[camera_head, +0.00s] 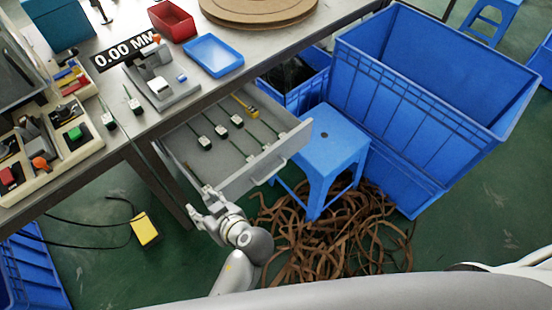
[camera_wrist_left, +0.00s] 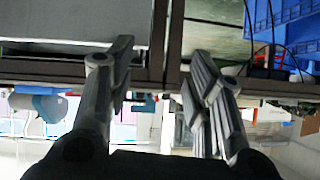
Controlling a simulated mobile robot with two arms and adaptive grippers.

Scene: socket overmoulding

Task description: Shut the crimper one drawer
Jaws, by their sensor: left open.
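The drawer (camera_head: 287,152) under the metal workbench is pulled out, with several small cable-ended parts lying in it. I take it for the crimper one drawer, though no label is readable on it. Its handle (camera_head: 271,174) is on the front panel. My left gripper (camera_head: 206,193) is open and empty at the drawer's left front corner, left of the handle; I cannot tell whether it touches. In the left wrist view the two fingers (camera_wrist_left: 160,85) are spread apart, with a grey panel and a dark frame beyond them. My right gripper is not in view.
A blue stool (camera_head: 332,140) stands right beside the drawer front. Large blue bins (camera_head: 420,85) fill the right. Brown strips (camera_head: 340,245) lie heaped on the floor. A device with a 0.00 MM display (camera_head: 125,52) and trays stand on the workbench (camera_head: 270,50).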

